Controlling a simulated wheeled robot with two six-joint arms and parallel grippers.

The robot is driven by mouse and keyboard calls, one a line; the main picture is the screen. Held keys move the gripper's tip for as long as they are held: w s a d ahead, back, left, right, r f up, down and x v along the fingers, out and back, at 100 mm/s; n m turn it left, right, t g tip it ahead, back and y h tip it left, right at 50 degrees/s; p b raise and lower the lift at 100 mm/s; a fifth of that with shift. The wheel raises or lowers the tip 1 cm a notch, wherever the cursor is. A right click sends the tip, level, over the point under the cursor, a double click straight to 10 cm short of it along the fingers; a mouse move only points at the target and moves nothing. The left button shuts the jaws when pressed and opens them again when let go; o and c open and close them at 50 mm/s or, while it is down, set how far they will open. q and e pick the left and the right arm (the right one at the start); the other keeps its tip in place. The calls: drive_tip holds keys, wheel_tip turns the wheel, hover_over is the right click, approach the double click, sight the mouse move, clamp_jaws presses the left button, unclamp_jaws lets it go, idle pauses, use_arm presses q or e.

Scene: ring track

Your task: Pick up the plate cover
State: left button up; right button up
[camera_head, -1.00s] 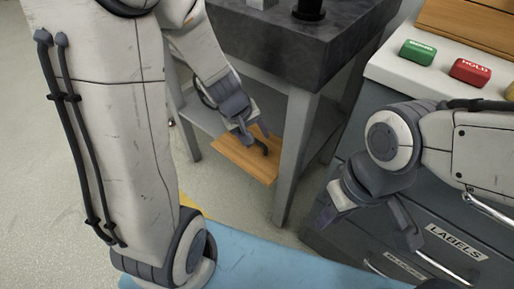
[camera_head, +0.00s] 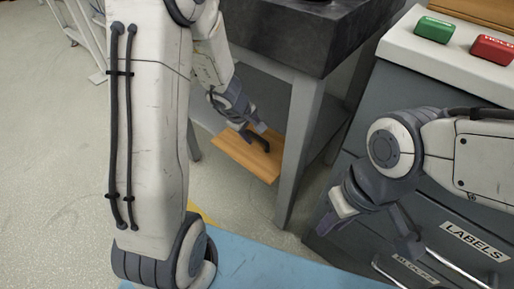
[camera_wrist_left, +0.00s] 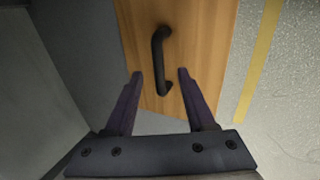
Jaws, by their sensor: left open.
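The plate cover is a flat wooden board (camera_head: 232,152) with a dark curved handle (camera_head: 262,143), on the lower shelf under the dark-topped table. My left gripper (camera_head: 254,132) is open just above the board, close to the handle. In the left wrist view the board (camera_wrist_left: 205,35) runs lengthwise, and its handle (camera_wrist_left: 158,60) appears between my two open fingertips (camera_wrist_left: 160,74). Contact with the handle cannot be told. My right gripper (camera_head: 372,222) is open and empty in front of the grey drawer cabinet.
The drawer cabinet (camera_head: 370,90) with green (camera_head: 434,29) and red (camera_head: 492,48) blocks is at the right. A blue mat (camera_head: 260,262) lies on the floor.

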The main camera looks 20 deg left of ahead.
sight(256, 136)
use_arm(q)
drive_tip(key=b+x, duration=0.1)
drive_tip(key=x, duration=0.2)
drive_tip(key=shift+w+f, duration=0.1)
clamp_jaws()
idle(1.3)
